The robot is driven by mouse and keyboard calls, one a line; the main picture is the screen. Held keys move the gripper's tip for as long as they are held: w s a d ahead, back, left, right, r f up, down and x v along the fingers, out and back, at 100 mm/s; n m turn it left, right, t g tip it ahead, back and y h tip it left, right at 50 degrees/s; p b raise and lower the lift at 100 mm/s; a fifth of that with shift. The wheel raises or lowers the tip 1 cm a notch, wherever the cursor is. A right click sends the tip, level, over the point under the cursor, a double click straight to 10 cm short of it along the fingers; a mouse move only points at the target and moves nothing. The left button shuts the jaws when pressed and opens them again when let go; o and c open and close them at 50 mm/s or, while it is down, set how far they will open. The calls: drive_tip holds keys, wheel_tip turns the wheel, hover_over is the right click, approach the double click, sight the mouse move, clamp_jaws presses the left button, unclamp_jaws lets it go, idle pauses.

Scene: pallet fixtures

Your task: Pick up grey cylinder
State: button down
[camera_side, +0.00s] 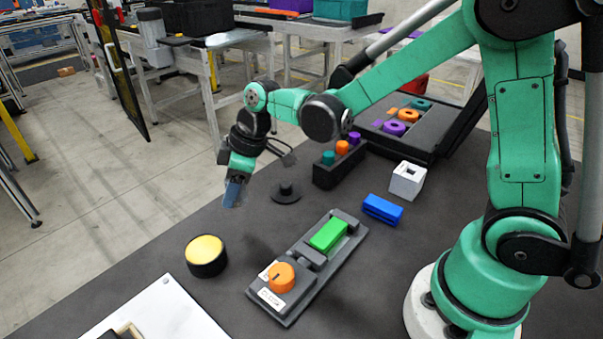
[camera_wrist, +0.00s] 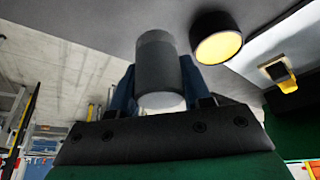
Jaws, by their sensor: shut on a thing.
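The grey cylinder (camera_wrist: 157,62) sits between the blue fingers of my gripper (camera_wrist: 160,86) in the wrist view. One finger is on each side of it, and its pale end faces the camera. In the side view my gripper (camera_side: 234,192) hangs above the dark table near its far left edge, apart from the tabletop. The cylinder cannot be made out clearly there, as the fingers mostly hide it.
A yellow-topped round button (camera_side: 206,252) stands left of a grey fixture (camera_side: 308,266) with a green block and orange knob. A black disc with a peg (camera_side: 286,192) lies right of my gripper. A blue block (camera_side: 382,209) and white block (camera_side: 407,181) stand further right.

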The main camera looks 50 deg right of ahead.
wheel_tip(320, 180, up, 14)
drive_tip(key=shift+f, duration=0.25)
drive_tip(key=c, duration=1.1)
unclamp_jaws()
clamp_jaws()
